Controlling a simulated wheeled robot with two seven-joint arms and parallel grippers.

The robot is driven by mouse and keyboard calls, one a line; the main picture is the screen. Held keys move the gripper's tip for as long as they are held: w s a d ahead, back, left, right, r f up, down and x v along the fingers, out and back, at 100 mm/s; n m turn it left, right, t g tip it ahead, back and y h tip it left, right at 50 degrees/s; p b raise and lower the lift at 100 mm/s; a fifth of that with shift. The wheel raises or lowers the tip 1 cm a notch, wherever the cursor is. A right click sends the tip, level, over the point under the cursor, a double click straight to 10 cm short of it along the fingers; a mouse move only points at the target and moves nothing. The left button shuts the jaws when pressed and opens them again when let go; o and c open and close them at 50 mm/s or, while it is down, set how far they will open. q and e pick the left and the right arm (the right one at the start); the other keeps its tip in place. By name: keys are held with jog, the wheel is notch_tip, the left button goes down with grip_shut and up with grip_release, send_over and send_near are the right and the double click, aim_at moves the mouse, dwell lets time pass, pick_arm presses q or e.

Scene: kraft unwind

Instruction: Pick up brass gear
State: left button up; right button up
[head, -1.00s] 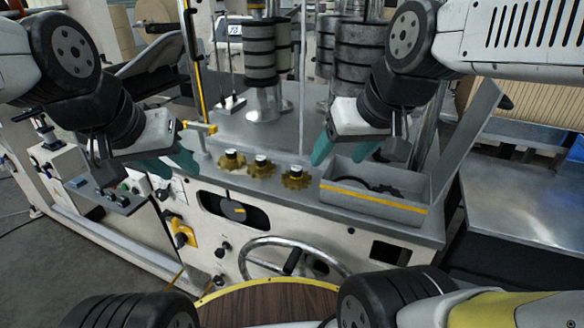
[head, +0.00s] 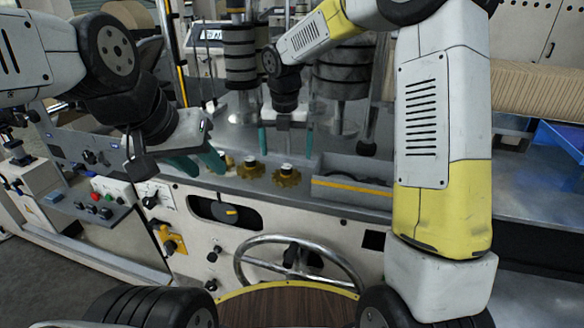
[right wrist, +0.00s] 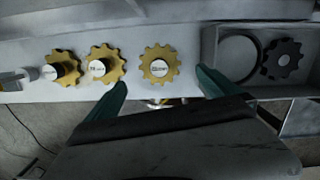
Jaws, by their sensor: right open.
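Brass gears with pale hubs stand in a row on the grey machine deck. The rightmost brass gear (head: 287,176) and the middle brass gear (head: 250,169) show in the head view; a third is mostly hidden by my left gripper (head: 200,162). My right gripper (head: 286,142) is open above and behind the rightmost gear. In the right wrist view all three show, and the rightmost gear (right wrist: 160,65) lies between the lines of my right gripper's teal fingers (right wrist: 160,93), just beyond the tips, with nothing held. My left gripper is open and empty, left of the row.
A grey tray (head: 350,190) with a yellow stripe stands right of the gears. A handwheel (head: 300,262) is on the front panel; dark rollers (head: 240,55) rise behind.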

aim_at(286, 167)
jog(key=f, duration=0.5)
jog(key=w+f, duration=0.1)
jog(key=f, duration=0.2)
jog(key=shift+c, duration=0.2)
jog(key=shift+r, duration=0.1)
jog(key=c, duration=1.8)
jog(key=shift+o, duration=0.2)
